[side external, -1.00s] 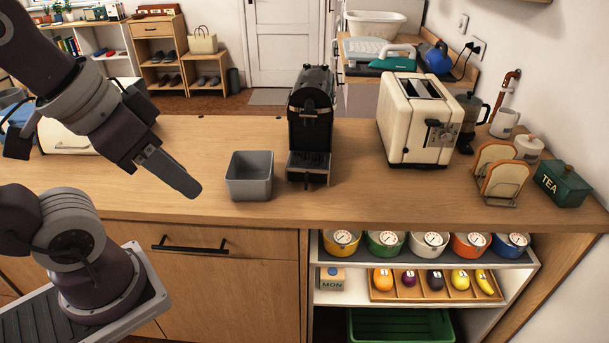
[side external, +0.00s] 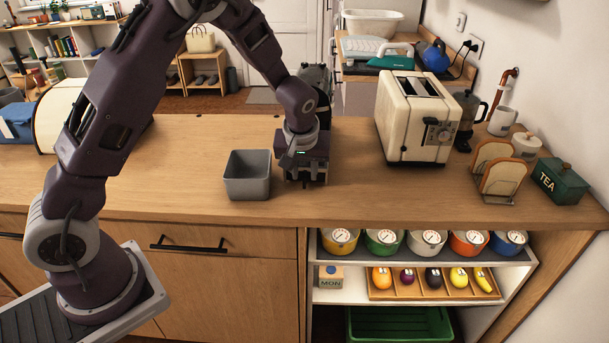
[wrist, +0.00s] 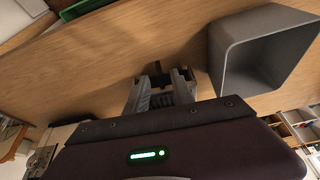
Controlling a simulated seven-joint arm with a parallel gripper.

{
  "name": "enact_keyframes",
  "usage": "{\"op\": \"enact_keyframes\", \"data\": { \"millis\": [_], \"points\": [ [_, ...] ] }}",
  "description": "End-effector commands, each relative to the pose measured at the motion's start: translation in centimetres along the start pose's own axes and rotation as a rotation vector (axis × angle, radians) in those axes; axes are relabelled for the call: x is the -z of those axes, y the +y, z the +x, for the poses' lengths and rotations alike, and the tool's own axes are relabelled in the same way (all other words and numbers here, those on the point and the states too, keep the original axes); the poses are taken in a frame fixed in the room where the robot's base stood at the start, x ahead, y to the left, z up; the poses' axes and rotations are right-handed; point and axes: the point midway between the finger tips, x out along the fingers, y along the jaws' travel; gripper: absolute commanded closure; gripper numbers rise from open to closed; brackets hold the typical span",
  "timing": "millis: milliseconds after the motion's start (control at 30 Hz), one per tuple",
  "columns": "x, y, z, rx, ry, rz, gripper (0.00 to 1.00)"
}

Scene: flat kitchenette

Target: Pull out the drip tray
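The black coffee machine (side external: 320,80) stands on the counter in the side view, mostly covered by my arm. Its drip tray, at the low front of the machine, is hidden behind my gripper. My gripper (side external: 305,175) points down at the machine's front, low over the counter and just right of the grey bin. In the wrist view my gripper (wrist: 160,82) has its fingers apart. A small dark part shows between the tips, and I cannot tell whether it belongs to the tray. No grip on the tray is visible.
The open grey bin (side external: 247,176) stands close to my gripper's left; it also shows in the wrist view (wrist: 232,70). The cream toaster (side external: 412,118) is to the right. The counter (side external: 200,205) is clear in front.

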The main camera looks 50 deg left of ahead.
Motion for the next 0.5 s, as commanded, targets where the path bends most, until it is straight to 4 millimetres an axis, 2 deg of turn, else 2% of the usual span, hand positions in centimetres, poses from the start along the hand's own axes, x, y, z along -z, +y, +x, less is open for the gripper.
{"op": "enact_keyframes", "data": {
  "millis": [133, 400, 500],
  "points": [
    [0.0, -0.1, 1.9, 0.002, -0.002, 0.0, 0.71],
    [0.0, 0.0, 2.2, 0.0, -0.001, 0.001, 0.71],
    [0.0, 0.0, 2.2, 0.0, -0.001, 0.001, 0.89]
  ]
}}
